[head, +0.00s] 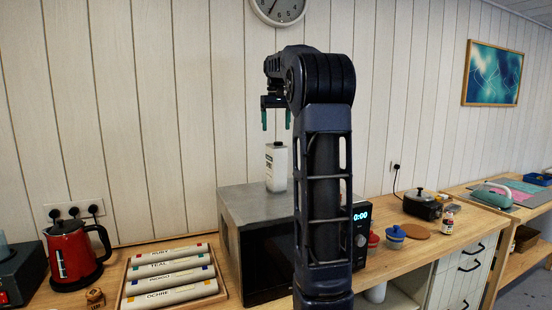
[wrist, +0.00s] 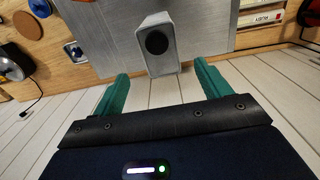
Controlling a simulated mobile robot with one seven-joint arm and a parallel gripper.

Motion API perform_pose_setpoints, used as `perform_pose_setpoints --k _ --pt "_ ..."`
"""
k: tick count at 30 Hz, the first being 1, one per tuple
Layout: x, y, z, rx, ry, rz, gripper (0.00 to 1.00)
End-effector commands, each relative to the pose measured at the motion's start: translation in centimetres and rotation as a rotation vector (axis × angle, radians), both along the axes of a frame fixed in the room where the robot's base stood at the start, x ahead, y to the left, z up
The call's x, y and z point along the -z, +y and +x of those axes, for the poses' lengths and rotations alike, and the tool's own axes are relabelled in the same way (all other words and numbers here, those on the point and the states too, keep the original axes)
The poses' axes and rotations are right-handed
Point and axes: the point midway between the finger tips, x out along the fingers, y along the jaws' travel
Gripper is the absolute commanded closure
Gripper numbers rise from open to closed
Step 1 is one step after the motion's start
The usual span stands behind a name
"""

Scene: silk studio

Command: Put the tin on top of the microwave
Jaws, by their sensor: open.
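The tin (head: 276,167) is a white, square-sided container with a dark cap. It stands upright on the metal top of the microwave (head: 240,204). In the wrist view the tin (wrist: 160,58) shows from above with its round dark cap, near the edge of the microwave top (wrist: 105,40). My gripper (head: 276,122) is open and empty above the tin, with its green fingers pointing down and apart from it. In the wrist view the two fingers of my gripper (wrist: 160,82) are spread wide. My arm hides part of the microwave's front.
A red kettle (head: 72,254) and a tray (head: 222,292) of labelled rolls are left of the microwave. Small lidded jars (head: 395,236), a round brown board (head: 415,231) and a dark appliance (head: 422,206) are on the right. The wall is close behind.

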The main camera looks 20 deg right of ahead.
Motion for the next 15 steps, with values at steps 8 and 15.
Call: perform_pose_setpoints --k 8,15 --pt "0.8 2.2 -3.1 -0.003 -0.038 -0.01 0.24" --pt "4.1 6.1 -9.8 -0.004 -0.12 -0.023 0.24"
